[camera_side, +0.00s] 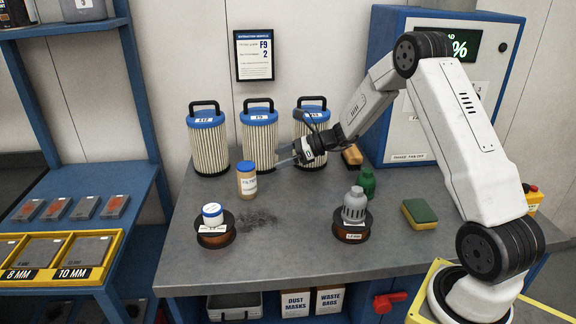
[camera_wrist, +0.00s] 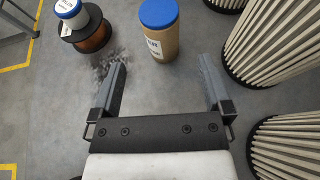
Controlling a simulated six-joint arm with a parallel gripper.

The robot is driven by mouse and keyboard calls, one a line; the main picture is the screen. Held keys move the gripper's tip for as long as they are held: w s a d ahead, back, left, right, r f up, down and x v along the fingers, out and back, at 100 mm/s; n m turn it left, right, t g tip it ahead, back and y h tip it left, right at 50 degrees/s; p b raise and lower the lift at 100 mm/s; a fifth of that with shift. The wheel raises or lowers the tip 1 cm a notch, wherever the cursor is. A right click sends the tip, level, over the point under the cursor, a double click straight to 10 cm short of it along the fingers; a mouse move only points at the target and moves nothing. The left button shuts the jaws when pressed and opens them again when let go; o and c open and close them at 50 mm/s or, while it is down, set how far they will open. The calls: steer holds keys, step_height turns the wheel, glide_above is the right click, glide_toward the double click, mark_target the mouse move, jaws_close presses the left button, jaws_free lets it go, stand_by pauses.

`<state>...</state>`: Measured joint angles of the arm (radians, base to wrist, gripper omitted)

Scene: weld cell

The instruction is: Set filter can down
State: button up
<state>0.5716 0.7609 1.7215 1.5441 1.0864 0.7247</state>
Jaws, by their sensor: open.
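A tan can with a blue lid and a white label (camera_side: 246,183) stands upright on the grey bench (camera_side: 290,255). Its label is too small to read surely. In the wrist view the can (camera_wrist: 160,38) stands just beyond my fingertips, centred between their lines. My gripper (camera_side: 284,158) is open and empty, low over the bench to the right of the can. Both fingers of my gripper (camera_wrist: 163,82) show apart in the wrist view, with bare bench between them. The can appears clear of both fingers.
Pleated filter cartridges (camera_side: 208,150) stand along the back. A white jar (camera_side: 212,214) on a spool is front left of the can, beside a dark smudge (camera_side: 258,216). A grey bottle (camera_side: 355,204) on another spool, a green bottle (camera_side: 367,182) and a sponge (camera_side: 419,213) stand to the right.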

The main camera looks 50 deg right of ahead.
steer(key=shift+s+d+r, duration=0.15)
steer(key=shift+s+d, duration=0.1)
steer(key=shift+a, duration=0.1)
stand_by(0.4)
steer(key=s+a+n+g+h, duration=0.2)
steer(key=s+a+n+h, duration=0.1)
steer(key=s+a+n, duration=0.2)
steer(key=s+a+f+n+g+h, duration=0.1)
steer(key=s+a+n+g+h, duration=0.2)
steer(key=s+n, duration=0.7)
steer(key=s+a+n+g+h, duration=0.2)
steer(key=s+a+n, duration=0.5)
steer(key=n, duration=0.6)
steer(key=shift+s+f+g+h, duration=0.4)
steer(key=shift+s, duration=0.35)
steer(key=shift+a, duration=0.1)
